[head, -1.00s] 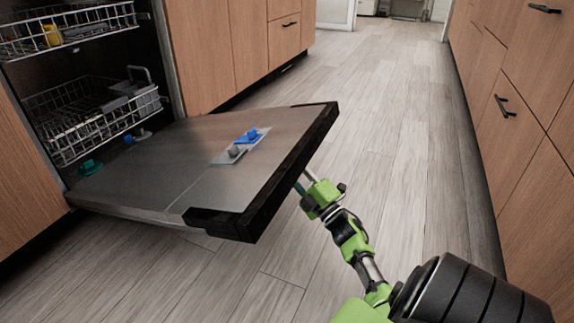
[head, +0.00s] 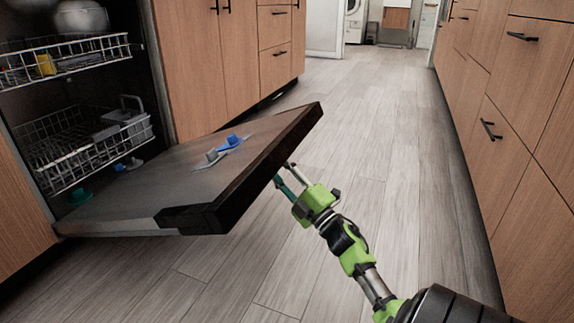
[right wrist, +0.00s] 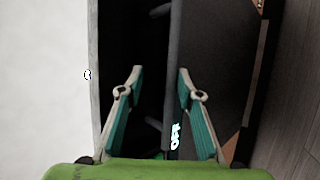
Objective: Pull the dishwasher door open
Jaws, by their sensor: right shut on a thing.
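The dishwasher door (head: 185,180) is swung far down, inner face up, its outer edge above the floor and tilted slightly. A thick black strip (head: 255,165) runs along that outer edge. My right gripper (head: 286,178) is at the outer side of the door, its tips partly hidden behind the edge. In the right wrist view its two teal-padded fingers (right wrist: 160,85) straddle a dark part of the door (right wrist: 205,70), and they are shut on it. The exact contact is too dark to see. My left gripper is not in view.
The open dishwasher holds an upper rack (head: 60,60) and a lower rack (head: 80,150). Wooden cabinets (head: 200,60) stand behind the door, and a drawer row (head: 520,120) lines the right side. The floor (head: 400,170) between is clear.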

